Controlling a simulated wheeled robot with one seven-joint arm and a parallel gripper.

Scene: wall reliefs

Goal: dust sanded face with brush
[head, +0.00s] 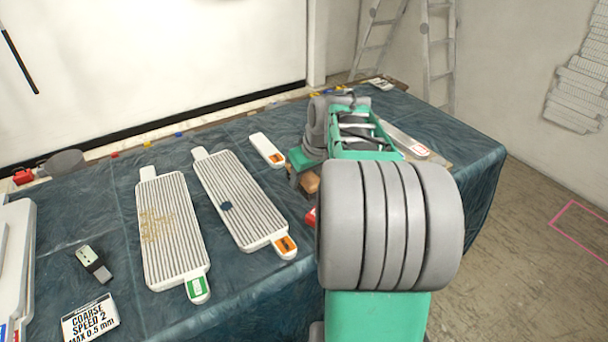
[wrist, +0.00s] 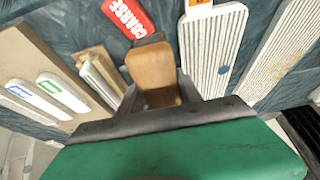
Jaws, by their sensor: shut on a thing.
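Two white ribbed panels lie on the table. The left panel (head: 172,228) has a green tag and tan dust across its ribs. The right panel (head: 240,200) has an orange tag and a dark blue spot. In the wrist view, the orange-tagged panel (wrist: 212,50) is right of my gripper (wrist: 160,92), with the other panel (wrist: 287,50) beyond it. My gripper is shut on a brown wooden piece, apparently the brush (wrist: 152,72); no bristles show. In the head view the brush (head: 309,181) is right of the panels, partly hidden by my arm.
A red block marked COARSE (wrist: 130,16) lies close to the brush. A small white piece with an orange label (head: 266,149) lies behind.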

